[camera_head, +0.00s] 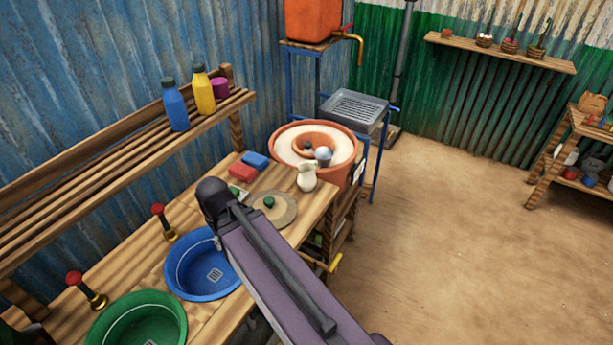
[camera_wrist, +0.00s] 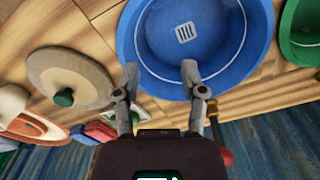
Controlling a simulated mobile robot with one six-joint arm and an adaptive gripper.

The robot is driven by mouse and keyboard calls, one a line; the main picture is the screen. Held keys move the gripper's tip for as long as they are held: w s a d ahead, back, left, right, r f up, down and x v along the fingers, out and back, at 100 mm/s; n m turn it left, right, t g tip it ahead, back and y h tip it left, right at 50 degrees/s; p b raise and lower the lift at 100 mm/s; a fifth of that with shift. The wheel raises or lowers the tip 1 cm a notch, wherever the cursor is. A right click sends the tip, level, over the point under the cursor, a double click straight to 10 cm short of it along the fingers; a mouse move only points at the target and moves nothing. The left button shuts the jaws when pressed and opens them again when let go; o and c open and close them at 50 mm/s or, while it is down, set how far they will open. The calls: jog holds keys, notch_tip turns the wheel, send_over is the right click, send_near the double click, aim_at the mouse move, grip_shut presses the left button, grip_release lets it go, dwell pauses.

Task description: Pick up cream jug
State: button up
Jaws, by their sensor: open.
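The cream jug (camera_head: 306,178) stands upright on the wooden counter in the head view, beside a round lid and in front of a large terracotta pot. In the wrist view a pale, cut-off shape at the left edge looks like the jug (camera_wrist: 12,103). My gripper (camera_wrist: 160,70) is open and empty, its two fingers apart over the near rim of the blue basin (camera_wrist: 205,75). The jug is well to the left of the fingers in that view. In the head view my arm hides the gripper.
The round lid (camera_head: 284,216) with a green knob lies between the blue basin and the jug. Red-handled taps (camera_head: 158,210) rise behind the basins. A shelf (camera_head: 130,140) holds bottles.

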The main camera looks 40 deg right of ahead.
jog(key=shift+w+d, duration=0.1)
jog(key=shift+d, duration=0.1)
jog(key=w+d+m+t+y+b, duration=0.15)
jog(key=w+d+m, duration=0.25)
jog(key=d+m, duration=0.5)
jog(key=w+d+m+t+y+b, duration=0.1)
jog(key=w+d+m+t+y, duration=0.3)
jog(key=d, duration=0.8)
jog(key=s+d+r+m+t+h+b, duration=0.1)
jog(key=d+m+t+h, duration=0.1)
jog(key=d+m, duration=0.5)
jog(key=s+d+r+m+t+h, duration=0.1)
jog(key=d+m, duration=0.5)
jog(key=d, duration=1.1)
jog(key=shift+d+r+m+t+h+b, duration=0.25)
jog(key=shift+r+m+t+h+b, duration=0.15)
jog(key=shift+t, duration=0.45)
jog(key=shift+f, duration=0.15)
